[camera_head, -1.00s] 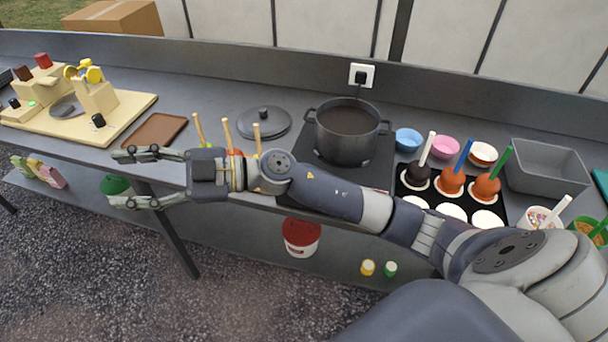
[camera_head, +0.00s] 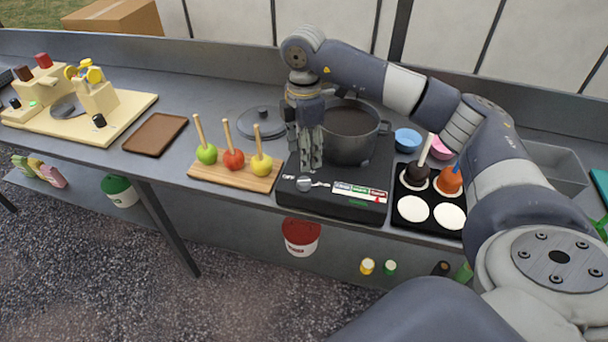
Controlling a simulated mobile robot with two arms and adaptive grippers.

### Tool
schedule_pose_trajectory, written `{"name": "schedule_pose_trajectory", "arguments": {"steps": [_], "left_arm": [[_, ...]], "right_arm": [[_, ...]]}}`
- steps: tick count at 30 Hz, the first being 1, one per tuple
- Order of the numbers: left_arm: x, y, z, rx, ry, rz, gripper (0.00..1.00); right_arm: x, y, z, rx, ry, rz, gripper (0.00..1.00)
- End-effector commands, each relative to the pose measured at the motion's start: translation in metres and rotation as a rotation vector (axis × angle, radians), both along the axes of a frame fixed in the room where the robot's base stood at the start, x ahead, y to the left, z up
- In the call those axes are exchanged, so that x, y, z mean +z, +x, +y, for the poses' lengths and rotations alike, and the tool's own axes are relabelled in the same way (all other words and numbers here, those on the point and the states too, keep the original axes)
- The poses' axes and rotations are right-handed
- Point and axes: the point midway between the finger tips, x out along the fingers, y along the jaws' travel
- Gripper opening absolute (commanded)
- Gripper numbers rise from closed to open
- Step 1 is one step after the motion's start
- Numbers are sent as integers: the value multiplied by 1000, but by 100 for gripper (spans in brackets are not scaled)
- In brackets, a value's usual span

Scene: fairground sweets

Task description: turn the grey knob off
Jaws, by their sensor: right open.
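The grey knob (camera_head: 304,184) sits on the front left of the black hotplate (camera_head: 345,209), beside a white "OFF" mark. A light pointer shows at the knob's right side. A coloured scale runs along the front to its right. A dark pot (camera_head: 352,150) with dark contents stands on the hotplate. My right gripper (camera_head: 312,166) points down just above and behind the knob, at the pot's left side. It is open and holds nothing; whether it touches the knob cannot be told. My left gripper is out of view.
A wooden board (camera_head: 235,176) with three apples on sticks lies left of the hotplate. A grey lid (camera_head: 262,122) lies behind it. A black tray (camera_head: 412,225) with dipped apples and white discs lies to the right. A brown tray (camera_head: 155,134) lies further left.

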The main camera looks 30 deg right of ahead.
Motion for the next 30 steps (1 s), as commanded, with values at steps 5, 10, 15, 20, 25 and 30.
{"name": "schedule_pose_trajectory", "arguments": {"steps": [5,10,15,20,25,30], "left_arm": [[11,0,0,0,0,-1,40],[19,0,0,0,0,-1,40],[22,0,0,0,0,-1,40],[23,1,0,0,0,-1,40],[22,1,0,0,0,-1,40],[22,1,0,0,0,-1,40]], "right_arm": [[-34,-2,0,1,1,6,51],[-64,-1,0,3,2,4,51],[-84,-1,1,3,2,3,51],[-91,-1,1,4,3,0,51],[-91,0,1,4,3,0,51],[-91,0,1,4,3,0,24]]}}
